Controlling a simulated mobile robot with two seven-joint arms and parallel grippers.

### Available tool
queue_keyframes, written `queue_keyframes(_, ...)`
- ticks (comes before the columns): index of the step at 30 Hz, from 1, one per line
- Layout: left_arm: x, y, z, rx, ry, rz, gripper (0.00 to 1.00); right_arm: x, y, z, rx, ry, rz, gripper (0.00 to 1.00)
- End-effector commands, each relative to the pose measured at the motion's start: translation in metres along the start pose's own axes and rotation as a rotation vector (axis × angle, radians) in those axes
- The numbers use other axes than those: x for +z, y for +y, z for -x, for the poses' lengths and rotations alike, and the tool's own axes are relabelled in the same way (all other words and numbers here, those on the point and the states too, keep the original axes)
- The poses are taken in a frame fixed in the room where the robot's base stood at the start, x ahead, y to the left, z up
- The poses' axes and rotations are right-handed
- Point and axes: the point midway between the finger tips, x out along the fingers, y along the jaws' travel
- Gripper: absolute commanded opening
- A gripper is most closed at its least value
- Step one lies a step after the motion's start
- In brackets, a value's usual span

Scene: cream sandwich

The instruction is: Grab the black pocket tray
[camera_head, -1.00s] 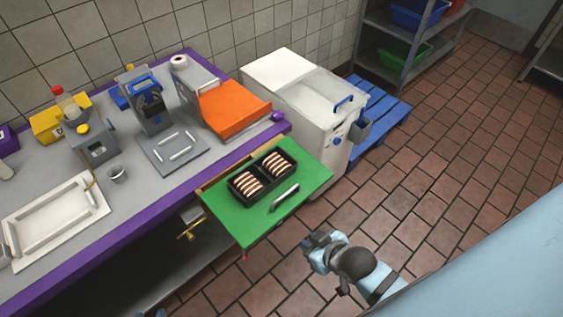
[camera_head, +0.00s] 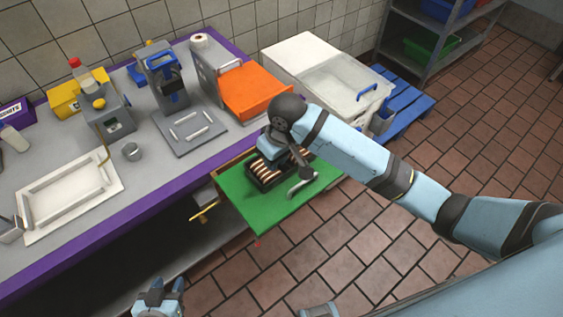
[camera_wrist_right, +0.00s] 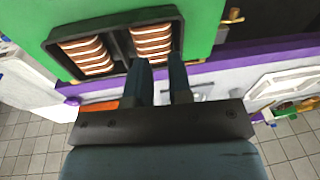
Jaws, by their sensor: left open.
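The black pocket tray (camera_head: 262,188) lies on the green board (camera_head: 232,190) and holds rows of striped brown-and-cream pieces in two pockets. My right arm reaches over it from the right and hides part of it in the head view. In the right wrist view the tray (camera_wrist_right: 121,42) is at the top left, and the fingers of my right gripper (camera_wrist_right: 160,68) overlap its edge. They are apart, with a gap between them; contact with the tray is unclear. My left gripper (camera_head: 159,296) is open, low at the bottom left, away from the tray.
A grey handle (camera_head: 302,182) stands on the green board beside the tray. Behind are a slicer-like machine with an orange board (camera_head: 255,92) and a white bin with a clear lid (camera_head: 338,88). The purple-edged counter holds a white tray (camera_head: 28,215). Open tiled floor lies in front.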

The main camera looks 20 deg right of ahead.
Motion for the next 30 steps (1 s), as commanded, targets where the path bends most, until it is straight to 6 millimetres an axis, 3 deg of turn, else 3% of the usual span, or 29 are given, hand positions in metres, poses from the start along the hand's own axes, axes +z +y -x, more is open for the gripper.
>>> queue_keyframes(1, 0.0, 0.0, 0.0, 0.0, 0.0, 0.0, 0.43, -0.016, 0.013, 0.008, 0.03, -0.02, -0.007, 0.19)
queue_keyframes(6, 0.001, 0.0, 0.0, 0.0, 0.0, 0.0, 0.43, -0.046, 0.042, 0.026, 0.088, -0.086, -0.051, 0.19)
queue_keyframes(12, 0.001, 0.0, 0.001, 0.0, -0.002, 0.0, 0.43, -0.058, 0.058, 0.034, 0.117, -0.117, -0.083, 0.19)
queue_keyframes(24, 0.0, 0.001, 0.003, 0.0, -0.005, 0.0, 0.43, -0.05, 0.065, -0.033, 0.116, -0.119, -0.084, 0.19)
queue_keyframes(30, -0.001, 0.001, 0.003, 0.0, -0.005, -0.001, 0.43, -0.049, 0.067, -0.049, 0.116, -0.116, -0.082, 0.19)
